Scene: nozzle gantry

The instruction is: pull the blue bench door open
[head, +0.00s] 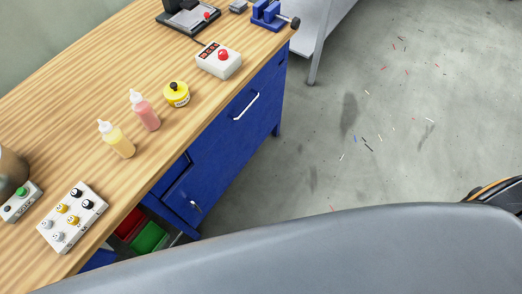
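The blue bench has a front panel (255,120) with a white bar handle (246,106) at its upper part; it looks flush with the bench front. Farther left and lower is another blue panel (182,193) with a small pale handle or key (195,206). I cannot tell for sure which of the two is the door, nor whether the lower panel stands slightly ajar. Neither of my grippers can be made out in the head view. A large grey surface across the bottom, likely part of me, hides the lower bench front and the floor there.
The wooden bench top (60,120) carries two squeeze bottles (145,112), a yellow round pot (176,94), a red-button box (219,60) and a knob panel (72,217). Red and green bins (150,238) sit in an open bay. The floor (400,120) right of the bench is clear except scraps.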

